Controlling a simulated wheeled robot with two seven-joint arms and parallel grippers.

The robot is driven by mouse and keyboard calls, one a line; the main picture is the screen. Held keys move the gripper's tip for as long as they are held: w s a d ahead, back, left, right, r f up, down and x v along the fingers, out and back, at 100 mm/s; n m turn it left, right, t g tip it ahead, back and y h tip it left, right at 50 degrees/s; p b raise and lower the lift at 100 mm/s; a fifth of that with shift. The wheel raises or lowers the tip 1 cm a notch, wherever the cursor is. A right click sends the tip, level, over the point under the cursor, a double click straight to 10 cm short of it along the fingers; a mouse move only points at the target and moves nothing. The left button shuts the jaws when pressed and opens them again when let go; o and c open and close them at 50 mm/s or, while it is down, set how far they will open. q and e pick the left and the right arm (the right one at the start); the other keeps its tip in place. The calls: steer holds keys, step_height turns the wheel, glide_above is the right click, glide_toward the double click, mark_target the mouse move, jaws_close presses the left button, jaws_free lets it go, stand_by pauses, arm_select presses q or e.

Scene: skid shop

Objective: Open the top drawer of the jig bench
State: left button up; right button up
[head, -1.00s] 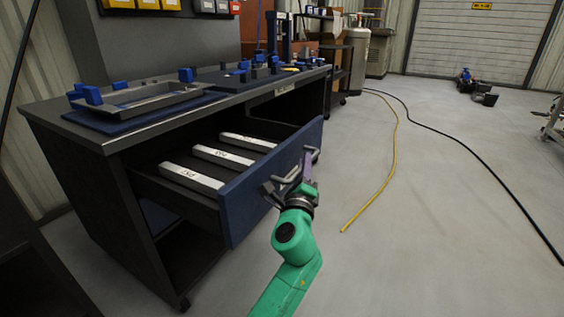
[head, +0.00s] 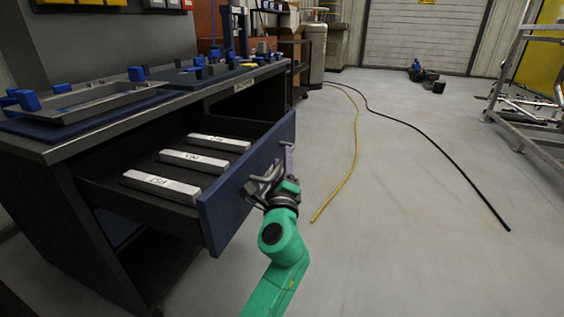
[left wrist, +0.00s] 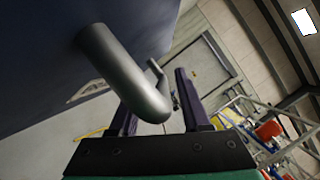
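The jig bench (head: 110,130) stands at the left in the head view. Its top drawer (head: 222,212), with a blue front, is pulled out and shows its inside. A grey bar handle (head: 254,191) is on the drawer front. My left gripper (head: 282,170) is at this handle. In the left wrist view the handle (left wrist: 125,72) comes off the drawer front (left wrist: 40,60) and its bar runs between the two dark fingers of my left gripper (left wrist: 154,102). The fingers stand apart, with a gap visible beside the bar. The handle hides part of one finger. My right gripper is not in view.
Several labelled metal bars (head: 193,160) lie in the drawer. Blue-clamped jigs (head: 90,100) sit on the bench top. A yellow hose (head: 352,150) and a black cable (head: 440,155) lie on the floor. A metal rack (head: 525,95) stands at right.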

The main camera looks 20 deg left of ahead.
arm_select(q)
steer(key=v, duration=1.4)
steer(key=shift+s, duration=0.3)
steer(key=shift+f, duration=0.1)
